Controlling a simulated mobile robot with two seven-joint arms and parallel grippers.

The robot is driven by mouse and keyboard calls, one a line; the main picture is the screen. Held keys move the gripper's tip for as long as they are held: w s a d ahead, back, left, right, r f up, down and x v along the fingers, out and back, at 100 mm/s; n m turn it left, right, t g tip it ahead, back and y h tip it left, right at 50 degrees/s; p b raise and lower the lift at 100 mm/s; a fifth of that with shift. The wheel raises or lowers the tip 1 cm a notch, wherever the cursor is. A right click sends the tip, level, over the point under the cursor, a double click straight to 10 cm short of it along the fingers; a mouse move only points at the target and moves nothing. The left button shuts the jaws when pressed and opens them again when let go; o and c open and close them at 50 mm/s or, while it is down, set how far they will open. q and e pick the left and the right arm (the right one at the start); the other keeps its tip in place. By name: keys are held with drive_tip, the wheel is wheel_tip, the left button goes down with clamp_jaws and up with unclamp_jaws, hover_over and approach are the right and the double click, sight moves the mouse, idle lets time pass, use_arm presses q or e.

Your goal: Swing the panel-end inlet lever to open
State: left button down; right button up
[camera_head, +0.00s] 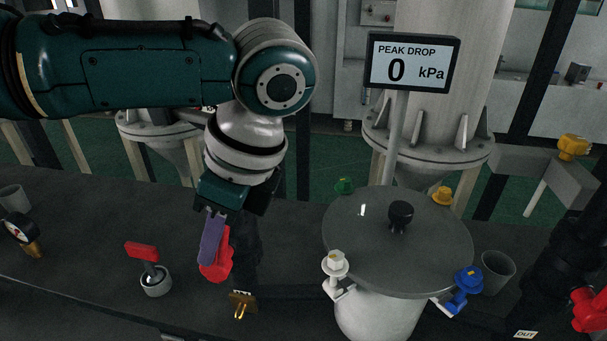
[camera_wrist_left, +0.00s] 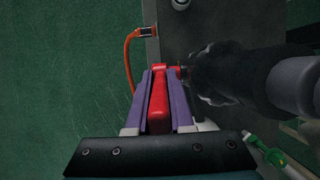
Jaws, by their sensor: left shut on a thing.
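A red lever (camera_head: 217,267) sits on a dark pipe fitting on the dark bench, left of the round vessel. My left gripper (camera_head: 212,240) comes down on it from above, its purple fingers on the lever. In the left wrist view the red lever (camera_wrist_left: 158,102) lies between the two purple fingers (camera_wrist_left: 158,110), which are shut on it. The fingers and wrist hide part of the lever in the head view. My right gripper is not in view.
A lidded vessel (camera_head: 397,245) with coloured fittings stands to the right. A second red handle (camera_head: 142,251) on a small round base and a gauge (camera_head: 20,228) are to the left. A display (camera_head: 412,62) reads PEAK DROP 0 kPa. A brass fitting (camera_head: 242,304) sits in front.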

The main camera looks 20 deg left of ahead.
use_arm(q)
drive_tip(key=p, duration=0.2)
drive_tip(key=a+h+p, duration=0.1)
drive_tip(key=shift+s+r+h+p, duration=0.2)
drive_tip(key=shift+r+h+p, duration=0.1)
drive_tip(key=shift+r+p, duration=0.1)
drive_tip(key=shift+a+f+t+h+p, duration=0.1)
drive_tip(key=shift+f+t+h+p, duration=0.2)
drive_tip(key=shift+h+p, duration=0.15)
drive_tip(key=shift+f, duration=0.1)
drive_tip(key=c, duration=1.1)
unclamp_jaws()
drive_tip(key=r, duration=0.3)
drive_tip(key=d+r, duration=0.1)
drive_tip(key=r, duration=0.6)
drive_tip(key=shift+w+d, duration=0.15)
drive_tip(key=shift+w, duration=0.05)
